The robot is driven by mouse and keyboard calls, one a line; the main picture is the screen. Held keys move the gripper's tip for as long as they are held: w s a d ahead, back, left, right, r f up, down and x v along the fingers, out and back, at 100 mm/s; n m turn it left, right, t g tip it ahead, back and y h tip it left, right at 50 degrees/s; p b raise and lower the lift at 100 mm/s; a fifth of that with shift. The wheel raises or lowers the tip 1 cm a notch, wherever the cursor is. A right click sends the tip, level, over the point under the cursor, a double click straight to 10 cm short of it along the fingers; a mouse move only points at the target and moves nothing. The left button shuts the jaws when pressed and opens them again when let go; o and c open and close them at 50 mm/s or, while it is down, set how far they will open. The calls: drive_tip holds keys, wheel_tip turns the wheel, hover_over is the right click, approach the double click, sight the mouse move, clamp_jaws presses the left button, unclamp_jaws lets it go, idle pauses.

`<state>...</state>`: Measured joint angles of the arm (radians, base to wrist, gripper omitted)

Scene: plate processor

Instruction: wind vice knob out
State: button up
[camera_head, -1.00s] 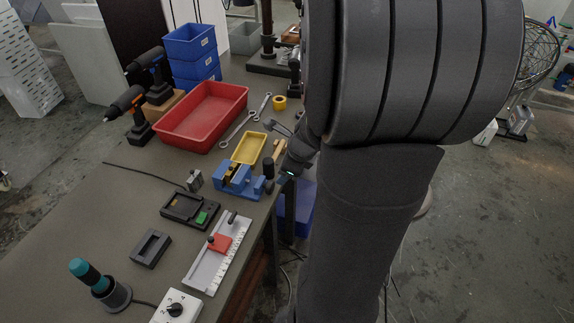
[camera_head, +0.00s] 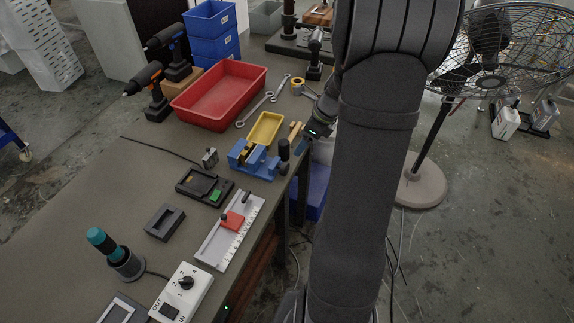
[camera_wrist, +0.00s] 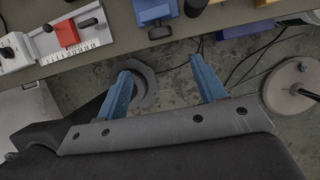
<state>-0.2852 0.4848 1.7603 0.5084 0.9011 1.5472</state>
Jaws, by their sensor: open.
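The blue vice (camera_head: 254,160) sits at the front edge of the bench. Its dark knob (camera_head: 284,149) faces the edge on the vice's right side. The fingertips are apart from the knob. In the head view my gripper (camera_head: 318,122) is partly hidden by my arm.
A yellow tray (camera_head: 265,128) stands right behind the vice, and a red tray (camera_head: 220,95) farther back. A black charger-like holder (camera_head: 205,187) and a sliding gauge with a red block (camera_head: 232,221) lie nearer. A fan (camera_head: 425,187) stands on the floor to the right.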

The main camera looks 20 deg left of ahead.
sight(287, 166)
drive_tip(key=x, duration=1.4)
drive_tip(key=shift+d, duration=0.1)
drive_tip(key=shift+c, duration=0.2)
drive_tip(key=c, duration=0.9)
drive_tip(key=shift+s+r+t, duration=0.1)
drive_tip(key=shift+s+t, duration=0.1)
drive_tip(key=shift+t, duration=0.5)
drive_tip(key=shift+n+t, duration=0.3)
drive_tip(key=shift+t, duration=0.5)
drive_tip(key=o, duration=0.9)
drive_tip(key=shift+o, duration=0.2)
drive_tip(key=v, duration=1.7)
drive_tip(key=shift+r, duration=0.2)
